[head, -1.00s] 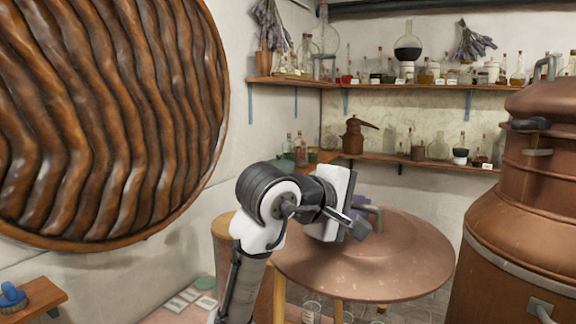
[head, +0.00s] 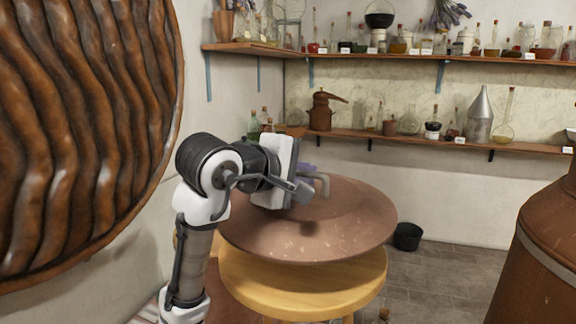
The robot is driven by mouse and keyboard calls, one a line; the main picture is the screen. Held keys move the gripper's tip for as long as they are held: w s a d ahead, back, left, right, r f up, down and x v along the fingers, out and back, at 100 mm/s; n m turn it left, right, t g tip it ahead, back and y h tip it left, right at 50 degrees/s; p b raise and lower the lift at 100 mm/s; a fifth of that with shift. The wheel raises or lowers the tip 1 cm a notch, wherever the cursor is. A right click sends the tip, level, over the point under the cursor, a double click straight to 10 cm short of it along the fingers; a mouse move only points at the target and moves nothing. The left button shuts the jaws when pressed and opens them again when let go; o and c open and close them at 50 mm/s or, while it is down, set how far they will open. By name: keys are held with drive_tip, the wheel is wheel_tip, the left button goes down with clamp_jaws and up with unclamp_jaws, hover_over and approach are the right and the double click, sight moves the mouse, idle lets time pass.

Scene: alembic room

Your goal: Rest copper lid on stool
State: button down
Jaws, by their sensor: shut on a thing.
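The copper lid (head: 345,225) is a wide, shallow copper disc with a handle on top. My gripper (head: 312,184) is shut on the lid's handle, near the middle of the picture. The wooden stool (head: 300,292) has a round, pale top directly below the lid in the head view. The lid covers the far part of the stool's top and hangs over its right side. I cannot tell whether the lid touches the stool or is just above it.
A large copper vessel (head: 545,250) stands at the right. A big ribbed brown disc (head: 80,120) fills the left. Wall shelves (head: 400,138) with bottles and a small copper still (head: 321,112) run along the back. A black bucket (head: 407,237) stands on the open tiled floor.

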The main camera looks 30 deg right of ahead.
drive_tip(key=shift+w, duration=0.2)
drive_tip(key=shift+s+f, duration=0.15)
drive_tip(key=shift+f, duration=0.6)
drive_tip(key=shift+f+b, duration=0.45)
drive_tip(key=shift+f, duration=0.65)
drive_tip(key=shift+s+a+p, duration=0.15)
drive_tip(key=shift+a+p, duration=0.05)
drive_tip(key=shift+p, duration=0.1)
drive_tip(key=shift+f+b, duration=0.3)
drive_tip(key=shift+f, duration=0.4)
drive_tip(key=shift+r+p, duration=0.1)
drive_tip(key=shift+p, duration=0.25)
drive_tip(key=shift+f, duration=0.65)
